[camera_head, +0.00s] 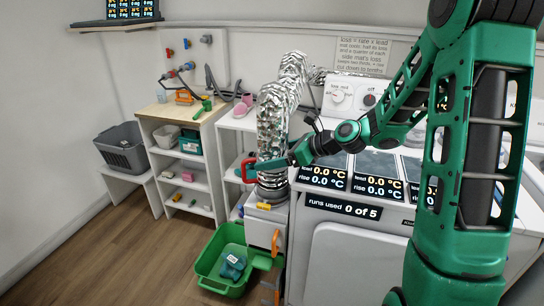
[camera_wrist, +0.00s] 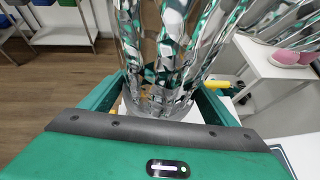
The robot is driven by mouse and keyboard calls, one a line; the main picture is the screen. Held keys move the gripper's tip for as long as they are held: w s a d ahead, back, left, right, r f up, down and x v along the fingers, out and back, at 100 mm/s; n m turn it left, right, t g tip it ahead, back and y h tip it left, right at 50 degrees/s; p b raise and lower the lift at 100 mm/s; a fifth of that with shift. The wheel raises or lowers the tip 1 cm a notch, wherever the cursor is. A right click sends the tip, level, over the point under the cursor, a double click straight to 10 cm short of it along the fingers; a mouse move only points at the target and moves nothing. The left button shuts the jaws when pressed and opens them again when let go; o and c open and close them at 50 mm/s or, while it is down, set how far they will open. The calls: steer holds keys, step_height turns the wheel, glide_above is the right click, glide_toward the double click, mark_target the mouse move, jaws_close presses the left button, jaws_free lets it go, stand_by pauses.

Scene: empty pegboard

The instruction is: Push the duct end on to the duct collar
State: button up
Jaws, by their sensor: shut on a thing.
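The duct is a crinkled silver foil hose that arches down in the head view (camera_head: 273,125) and fills the top middle of the wrist view (camera_wrist: 165,45). My gripper (camera_head: 262,168) is shut on the duct end (camera_head: 271,180), with a green finger on either side of it in the wrist view (camera_wrist: 160,95). The duct end hangs roughly upright over a white box (camera_head: 265,215). A grey ring, apparently the duct collar (camera_head: 271,194), shows just below it on the box top. I cannot tell whether the duct end touches or covers the collar.
A green crate (camera_head: 212,280) holding a teal item stands on the floor below the box. White shelves (camera_head: 185,170) and a grey basket (camera_head: 122,150) are to the left. A white console with displays (camera_head: 340,210) lies close to the right. Open floor lies at lower left.

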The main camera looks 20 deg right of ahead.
steer(key=shift+f, duration=0.6)
steer(key=o, duration=1.3)
steer(key=shift+o, duration=0.2)
steer(key=shift+v, duration=5.35)
